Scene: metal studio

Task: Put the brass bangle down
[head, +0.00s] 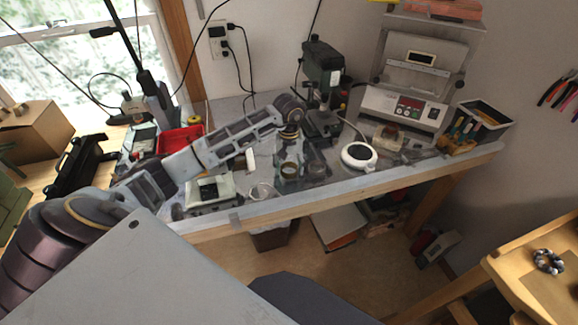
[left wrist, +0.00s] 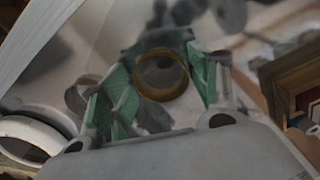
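The brass bangle (left wrist: 162,77) is a dull gold ring between the green finger pads of my left gripper (left wrist: 160,90) in the left wrist view. The pads meet it on opposite sides, and its round opening faces the camera. In the head view, my left gripper (head: 300,155) points down over the workbench, and the bangle (head: 290,171) shows low at its fingers, above or at the grey bench top (head: 225,217). I cannot tell whether the bangle touches the bench. My right gripper is not in view.
A white round dish (head: 358,156) lies right of the gripper, and a clear cup (head: 262,192) stands at the bench's front edge. A red bin (head: 181,139) is to the left. A beaded bracelet (head: 548,261) lies on wooden furniture at right.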

